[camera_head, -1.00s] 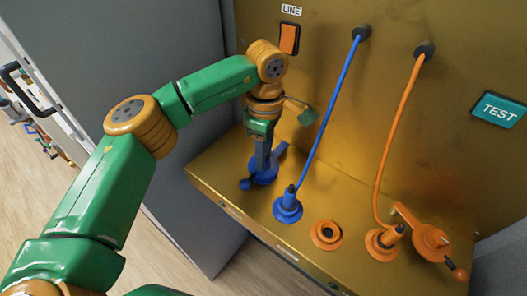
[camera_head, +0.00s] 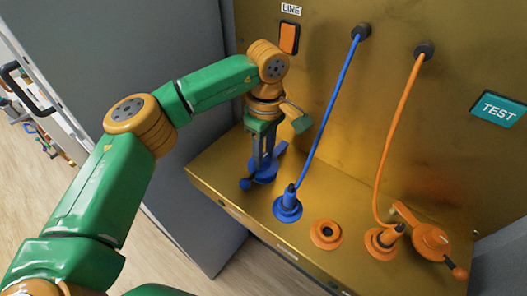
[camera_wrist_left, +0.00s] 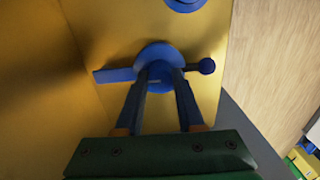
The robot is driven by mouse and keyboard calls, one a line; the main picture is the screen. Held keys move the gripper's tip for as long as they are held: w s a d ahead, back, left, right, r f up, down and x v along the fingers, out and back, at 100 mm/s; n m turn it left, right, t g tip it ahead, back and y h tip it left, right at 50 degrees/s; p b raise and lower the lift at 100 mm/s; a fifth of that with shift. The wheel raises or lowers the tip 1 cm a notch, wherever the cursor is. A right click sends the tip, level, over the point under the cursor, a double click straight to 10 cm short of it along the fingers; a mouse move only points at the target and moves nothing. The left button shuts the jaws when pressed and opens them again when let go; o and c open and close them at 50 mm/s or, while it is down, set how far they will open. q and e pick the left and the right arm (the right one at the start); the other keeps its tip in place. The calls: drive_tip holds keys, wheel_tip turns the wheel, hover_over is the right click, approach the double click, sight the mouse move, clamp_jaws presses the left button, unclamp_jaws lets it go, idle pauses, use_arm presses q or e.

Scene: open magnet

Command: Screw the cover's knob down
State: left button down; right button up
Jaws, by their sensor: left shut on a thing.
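The blue cover (camera_head: 262,177) lies on the left part of the brass shelf, with a flat arm to one side and a ball-ended handle to the other. My left gripper (camera_head: 264,165) points down onto its middle and is shut on the knob there, which the fingers mostly hide. In the left wrist view the fingertips (camera_wrist_left: 164,75) meet at the centre of the round blue cover (camera_wrist_left: 150,56); the blue ball (camera_wrist_left: 207,66) is to the right, the flat arm to the left. My right gripper is not in view.
A blue plug (camera_head: 288,202) with a blue cable stands right of the cover. An empty orange socket (camera_head: 326,234), an orange plug (camera_head: 385,240) with its cable and an orange cover (camera_head: 432,240) are further right. The brass wall (camera_head: 330,100) rises behind.

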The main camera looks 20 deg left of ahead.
sight(266, 157)
use_arm(q)
drive_tip(key=c, duration=0.5)
unclamp_jaws()
drive_tip(key=shift+d, duration=0.1)
drive_tip(key=shift+r, duration=0.1)
wheel_tip(266, 157, up, 7)
drive_tip(key=shift+d+r+b, duration=0.1)
drive_tip(key=shift+b, duration=0.4)
drive_tip(key=shift+w, duration=0.1)
